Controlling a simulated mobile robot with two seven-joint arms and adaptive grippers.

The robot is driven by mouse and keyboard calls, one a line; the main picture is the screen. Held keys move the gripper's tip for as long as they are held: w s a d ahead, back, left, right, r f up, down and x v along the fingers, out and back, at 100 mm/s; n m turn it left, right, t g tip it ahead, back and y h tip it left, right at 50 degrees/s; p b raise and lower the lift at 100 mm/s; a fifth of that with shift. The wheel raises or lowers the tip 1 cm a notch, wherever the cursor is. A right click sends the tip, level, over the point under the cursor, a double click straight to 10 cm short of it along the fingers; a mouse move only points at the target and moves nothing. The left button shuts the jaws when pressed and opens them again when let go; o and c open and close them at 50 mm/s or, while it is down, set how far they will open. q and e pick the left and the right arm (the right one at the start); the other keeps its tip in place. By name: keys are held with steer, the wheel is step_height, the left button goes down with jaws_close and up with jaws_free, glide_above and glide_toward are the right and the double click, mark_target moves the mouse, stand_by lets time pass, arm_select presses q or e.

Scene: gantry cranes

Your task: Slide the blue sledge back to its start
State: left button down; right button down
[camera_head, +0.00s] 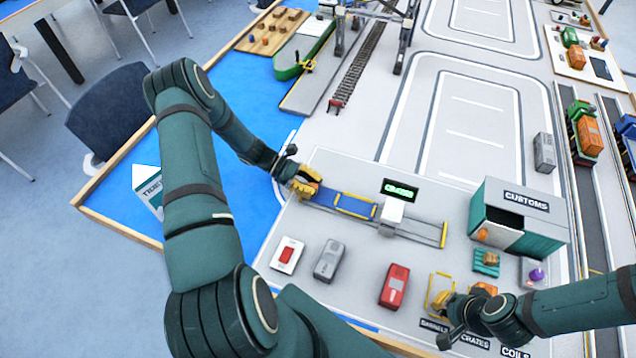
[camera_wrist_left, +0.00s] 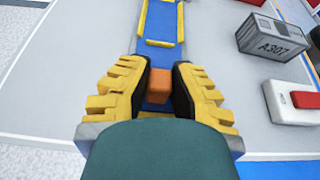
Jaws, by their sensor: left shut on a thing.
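The blue sledge (camera_head: 355,206) is a long flat blue strip with yellow side rails, lying on a straight track (camera_head: 420,231). A white box (camera_head: 391,211) stands over the track to its right, beside a sign with green lit text (camera_head: 400,188). My left gripper (camera_head: 306,184) is at the sledge's left end. In the left wrist view its yellow fingers (camera_wrist_left: 159,88) are closed around an orange block (camera_wrist_left: 158,82) on the blue strip (camera_wrist_left: 161,55). My right gripper (camera_head: 440,297) is at the lower right, away from the sledge; its finger opening is unclear.
A grey container (camera_head: 328,260), a red container (camera_head: 394,286) and a red button on a white base (camera_head: 287,254) stand in front of the track. The customs shed (camera_head: 518,217) is to the right. The paved area behind the track is clear.

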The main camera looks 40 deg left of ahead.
arm_select(q)
steer(key=shift+s+a+f, duration=0.1)
steer(key=shift+f, duration=0.05)
steer(key=c, duration=0.8)
jaws_free()
steer(key=v, duration=1.2)
steer(key=shift+s+a, duration=0.1)
